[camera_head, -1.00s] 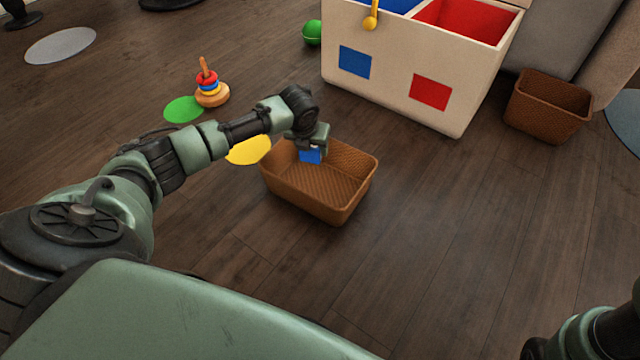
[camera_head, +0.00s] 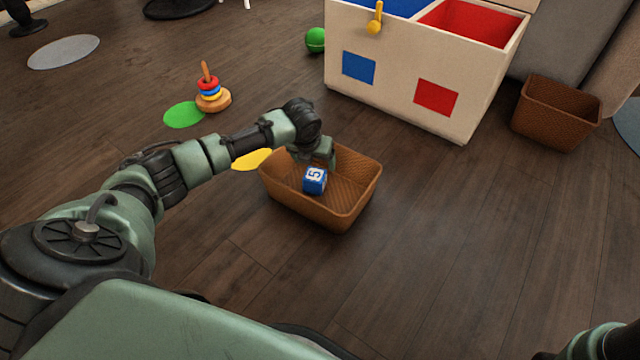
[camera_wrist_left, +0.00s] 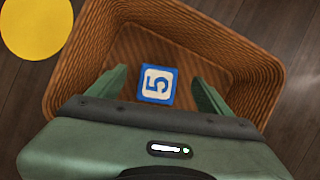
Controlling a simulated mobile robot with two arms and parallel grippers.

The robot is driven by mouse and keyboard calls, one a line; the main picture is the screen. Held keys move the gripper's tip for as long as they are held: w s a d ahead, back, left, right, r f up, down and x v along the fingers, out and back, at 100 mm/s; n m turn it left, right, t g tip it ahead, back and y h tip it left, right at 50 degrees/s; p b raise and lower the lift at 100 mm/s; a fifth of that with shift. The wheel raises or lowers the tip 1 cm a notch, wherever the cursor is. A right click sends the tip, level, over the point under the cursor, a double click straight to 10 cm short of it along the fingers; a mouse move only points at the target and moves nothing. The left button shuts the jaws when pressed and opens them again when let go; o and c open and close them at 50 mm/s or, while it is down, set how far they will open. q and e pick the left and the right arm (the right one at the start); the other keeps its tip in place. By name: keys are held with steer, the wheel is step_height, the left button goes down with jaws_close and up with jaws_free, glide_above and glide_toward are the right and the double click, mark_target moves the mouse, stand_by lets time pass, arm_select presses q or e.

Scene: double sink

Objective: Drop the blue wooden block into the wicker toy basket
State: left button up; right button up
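The blue block (camera_head: 315,180), with a white face marked 5, is inside the wicker basket (camera_head: 300,207) below my left gripper (camera_head: 322,166). In the left wrist view, the block (camera_wrist_left: 157,85) shows between the spread fingers of my left gripper (camera_wrist_left: 160,92), with clear gaps on both sides. That gripper is open and holds nothing. The basket walls (camera_wrist_left: 215,45) surround the block in that view. I cannot tell whether the block rests on the basket floor. Only a piece of my right arm shows at the bottom right; its fingers are out of view.
A toy chest (camera_head: 400,85) with blue and red compartments stands behind. A second wicker basket (camera_head: 553,118) is at the right. A ring stacker (camera_head: 210,95), a green ball (camera_head: 316,40) and a yellow disc (camera_head: 250,160) are on the floor.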

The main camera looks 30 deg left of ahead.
arm_select(q)
steer(key=p+v, duration=0.6)
steer(key=v, duration=0.1)
steer(key=shift+s+r, duration=0.2)
steer(key=shift+r, duration=0.15)
